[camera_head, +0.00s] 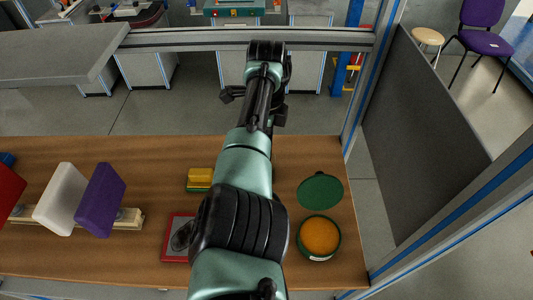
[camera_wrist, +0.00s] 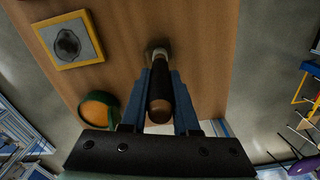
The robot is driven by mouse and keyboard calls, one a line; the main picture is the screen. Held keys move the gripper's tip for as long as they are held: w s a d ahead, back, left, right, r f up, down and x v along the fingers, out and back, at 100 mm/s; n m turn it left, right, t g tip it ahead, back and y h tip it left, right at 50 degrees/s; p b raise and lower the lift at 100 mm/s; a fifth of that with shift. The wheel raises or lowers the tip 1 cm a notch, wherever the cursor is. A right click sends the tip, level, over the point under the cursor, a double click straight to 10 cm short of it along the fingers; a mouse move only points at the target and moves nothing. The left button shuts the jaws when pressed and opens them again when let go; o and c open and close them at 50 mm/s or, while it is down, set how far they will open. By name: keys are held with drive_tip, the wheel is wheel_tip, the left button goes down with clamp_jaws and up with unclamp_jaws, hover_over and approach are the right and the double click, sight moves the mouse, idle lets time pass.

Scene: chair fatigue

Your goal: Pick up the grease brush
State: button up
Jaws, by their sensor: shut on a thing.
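The grease brush (camera_wrist: 159,100) shows in the wrist view, with a dark brown handle and a metal band. Its handle end is toward the camera and its head points away over the wooden surface. My gripper (camera_wrist: 160,75) has its two blue fingers closed on either side of the brush. Whether the brush head touches the wood, I cannot tell. In the head view my arm reaches forward over the workbench (camera_head: 60,150) and hides the brush and the fingers.
An open green tin of orange grease (camera_head: 320,236) stands at the bench's right, its green lid (camera_head: 320,191) behind it. A grey partition (camera_head: 420,110) stands right.

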drive_tip(key=shift+r, duration=0.1)
clamp_jaws()
wheel_tip(320, 180, up, 10)
drive_tip(key=shift+f+b, duration=0.1)
drive_tip(key=shift+b, duration=0.7)
